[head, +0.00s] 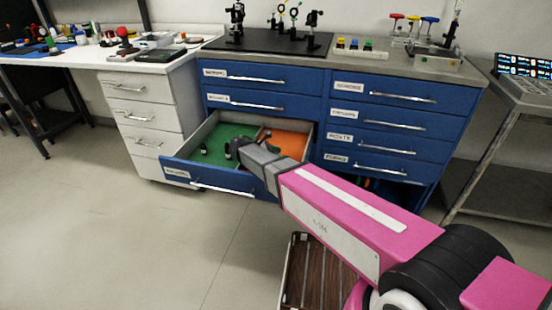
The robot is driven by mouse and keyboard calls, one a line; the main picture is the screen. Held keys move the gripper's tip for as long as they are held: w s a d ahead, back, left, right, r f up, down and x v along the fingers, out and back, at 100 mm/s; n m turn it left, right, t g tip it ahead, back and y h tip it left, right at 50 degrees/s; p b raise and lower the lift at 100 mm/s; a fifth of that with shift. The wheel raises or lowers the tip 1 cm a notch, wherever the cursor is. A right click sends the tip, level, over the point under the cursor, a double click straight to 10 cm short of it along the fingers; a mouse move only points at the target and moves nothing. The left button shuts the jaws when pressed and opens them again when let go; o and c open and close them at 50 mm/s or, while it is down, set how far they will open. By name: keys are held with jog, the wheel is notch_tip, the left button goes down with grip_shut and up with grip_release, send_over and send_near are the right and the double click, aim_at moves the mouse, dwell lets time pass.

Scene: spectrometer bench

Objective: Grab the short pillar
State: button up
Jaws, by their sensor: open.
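The short pillar is not clearly identifiable; a small dark upright piece (203,149) stands in the green-lined left part of the open lower blue drawer (233,183), and may be it. My gripper (232,149) is over the drawer, at the right side of the green lining and to the right of that piece. Its fingers are small and dark here; they are open. Whether something dark stands between or behind the fingers cannot be told. My wrist hides part of the drawer's right side, which is lined in orange (284,141).
The blue cabinet (268,105) has several shut drawers above and to the right. White drawers (145,115) stand at left. Optical mounts (313,20) stand on the black breadboard (270,41). A brown slatted crate (318,275) is below my arm. The floor at left is clear.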

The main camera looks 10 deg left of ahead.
jog(key=shift+w+d+f, duration=0.2)
jog(key=shift+d+f, duration=0.1)
jog(key=shift+d, duration=0.2)
jog(key=shift+c, duration=0.3)
grip_shut()
jog(key=shift+r, duration=0.1)
